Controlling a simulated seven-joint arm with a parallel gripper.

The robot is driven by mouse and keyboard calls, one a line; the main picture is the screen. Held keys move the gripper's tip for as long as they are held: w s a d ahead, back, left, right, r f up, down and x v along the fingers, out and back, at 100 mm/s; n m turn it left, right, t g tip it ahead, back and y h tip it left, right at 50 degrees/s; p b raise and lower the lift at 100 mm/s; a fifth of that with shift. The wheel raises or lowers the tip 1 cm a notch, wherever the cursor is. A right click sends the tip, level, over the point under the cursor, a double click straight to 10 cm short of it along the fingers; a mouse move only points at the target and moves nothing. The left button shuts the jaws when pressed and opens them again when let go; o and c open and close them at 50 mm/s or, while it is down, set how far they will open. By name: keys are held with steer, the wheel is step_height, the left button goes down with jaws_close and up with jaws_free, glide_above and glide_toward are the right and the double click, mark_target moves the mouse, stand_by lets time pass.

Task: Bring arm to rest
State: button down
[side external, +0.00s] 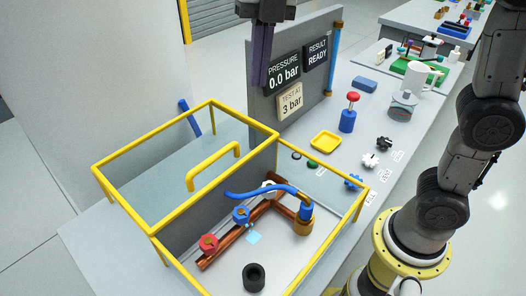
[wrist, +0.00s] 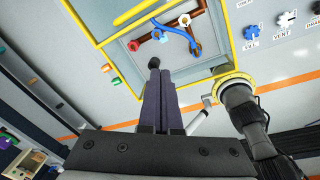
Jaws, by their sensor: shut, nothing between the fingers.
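My gripper (side external: 262,80) is in the air at the top of the side external view, in front of the grey display panel (side external: 265,105). Its two dark fingers are together with nothing between them. In the wrist view my gripper (wrist: 159,66) points toward the yellow-framed tank guard (wrist: 118,20). In the side external view this guard (side external: 150,232) stands around a copper pipe (side external: 245,228) with a red fitting (side external: 209,243), blue fittings and a blue hose (side external: 262,190). My gripper is apart from all of these.
The panel reads pressure 0.0 bar, result READY, test at 3 bar. A red-topped blue pump (side external: 348,115), a yellow tray (side external: 325,142), black and white knobs, a white mug (side external: 417,76) and a blue block (side external: 364,84) stand on the bench. A black ring (side external: 254,276) lies inside the guard.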

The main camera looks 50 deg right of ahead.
steer(key=s+d+f+m+t, duration=0.2)
steer(key=s+d+m+t, duration=0.2)
steer(key=s+d+m, duration=0.75)
steer(key=s+f+m+h, duration=0.1)
steer(key=s+f+m, duration=0.1)
steer(key=f+m, duration=0.3)
steer(key=s+d+f+m+t, duration=0.1)
steer(key=s+f+m, duration=0.2)
steer(key=m, duration=1)
steer(key=shift+d+f+t+h, duration=0.3)
steer(key=shift+f+h, duration=0.1)
steer(key=shift+f, duration=0.5)
